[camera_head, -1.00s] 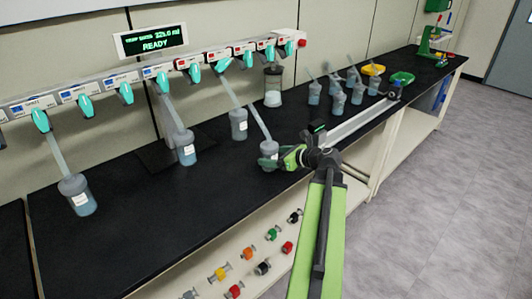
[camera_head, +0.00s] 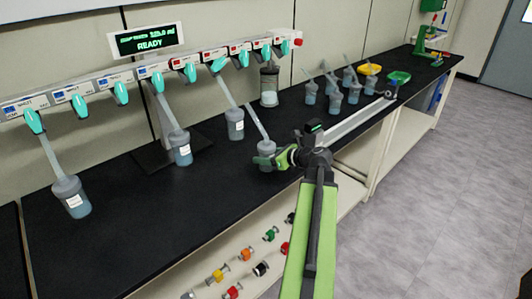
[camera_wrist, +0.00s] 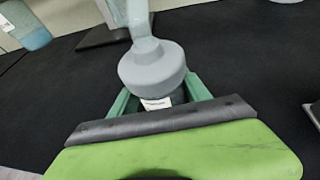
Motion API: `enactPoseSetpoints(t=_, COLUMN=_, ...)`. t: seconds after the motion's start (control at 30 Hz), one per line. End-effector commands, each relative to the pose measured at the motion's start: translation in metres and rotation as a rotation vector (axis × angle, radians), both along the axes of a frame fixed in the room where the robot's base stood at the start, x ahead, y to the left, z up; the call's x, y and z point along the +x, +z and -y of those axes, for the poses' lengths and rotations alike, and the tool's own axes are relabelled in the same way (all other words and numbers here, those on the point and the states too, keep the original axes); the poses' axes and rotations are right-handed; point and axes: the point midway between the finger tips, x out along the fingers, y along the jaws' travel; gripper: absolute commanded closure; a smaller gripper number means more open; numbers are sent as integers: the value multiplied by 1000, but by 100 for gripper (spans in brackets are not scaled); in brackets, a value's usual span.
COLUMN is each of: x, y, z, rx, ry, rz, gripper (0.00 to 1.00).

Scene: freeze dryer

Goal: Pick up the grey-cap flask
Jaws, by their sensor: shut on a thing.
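The grey-cap flask (camera_head: 267,150) stands at the front edge of the black bench in the head view, with a long pale tube leaning up to the left from its cap. In the wrist view its round grey cap (camera_wrist: 153,68) and a white label below it show between the green fingers. My gripper (camera_head: 266,160) is shut around the flask's body, below the cap. It also shows in the wrist view (camera_wrist: 158,98). The lower part of the flask is hidden by the gripper. I cannot tell whether its base touches the bench.
More flasks hang or stand under the manifold (camera_head: 150,70) with teal valves, including one at far left (camera_head: 72,197). Several flasks (camera_head: 335,102) stand at the back right near yellow and green dishes. Coloured parts (camera_head: 245,254) lie on the shelf below.

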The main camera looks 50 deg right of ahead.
Motion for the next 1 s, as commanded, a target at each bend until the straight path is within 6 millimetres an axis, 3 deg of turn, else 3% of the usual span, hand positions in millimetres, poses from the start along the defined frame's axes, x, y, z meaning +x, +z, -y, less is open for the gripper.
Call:
enactPoseSetpoints(t=0.37, x=0, y=4, z=0, rx=1, ry=-1, rz=1, gripper=100)
enactPoseSetpoints(t=0.7, x=-1, y=50, z=1, rx=1, ry=-1, rz=1, gripper=100)
enactPoseSetpoints(t=1.0, x=-26, y=89, z=68, rx=0, ry=-6, rz=0, gripper=100)
